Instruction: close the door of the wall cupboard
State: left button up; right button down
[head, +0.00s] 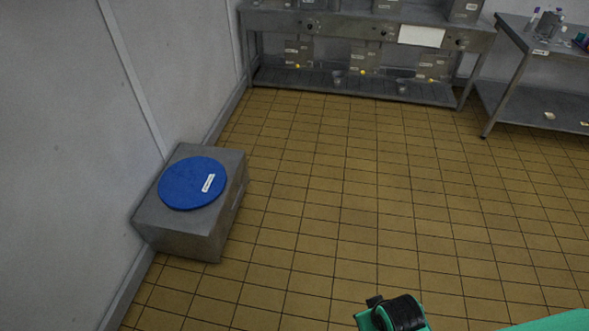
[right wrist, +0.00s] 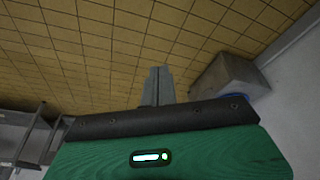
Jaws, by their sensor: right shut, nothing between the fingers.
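The wall cupboard and its door do not show in either view. My right gripper (right wrist: 157,86) shows in the right wrist view, with its two grey fingers together and nothing between them. Tiled floor lies behind the fingers, and they touch no object that I can see. In the head view only green and black parts of my own arm show at the bottom edge. My left gripper is in neither view.
A grey metal box (head: 185,232) with a blue disc (head: 192,184) on top stands against the left wall; the box also shows in the right wrist view (right wrist: 225,78). A metal bench (head: 345,30) and a side table (head: 520,35) stand at the back. The tiled floor (head: 350,190) between is clear.

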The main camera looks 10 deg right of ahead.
jog(key=w+a+r+n+t+y, duration=0.1)
jog(key=w+a+r+n+t, duration=0.25)
jog(key=w+r, duration=0.65)
jog(key=w+a+r+n+t+y+p, duration=0.1)
jog(key=w+a+r+n+t+y, duration=0.3)
jog(key=r, duration=1.3)
jog(key=w+a+r+n+h, duration=0.1)
jog(key=w+a+r, duration=0.45)
jog(key=r, duration=0.75)
jog(key=s+a+r+n+t+y, duration=0.1)
jog(key=s+a+r+n+t, duration=0.2)
jog(key=r, duration=0.8)
jog(key=a+r+n+y, duration=0.2)
jog(key=r+n, duration=0.3)
jog(key=r, duration=0.6)
jog(key=s+a+r+n+t+y, duration=0.1)
jog(key=s+a+r+n+t, duration=0.3)
jog(key=r, duration=0.6)
jog(key=w+a+g+p, duration=0.1)
jog(key=w+p, duration=0.6)
jog(key=w, duration=0.7)
jog(key=shift+w+a+r+n+g+p, duration=0.25)
jog(key=shift+w+a+n+g+p, duration=0.15)
jog(key=shift+a, duration=0.25)
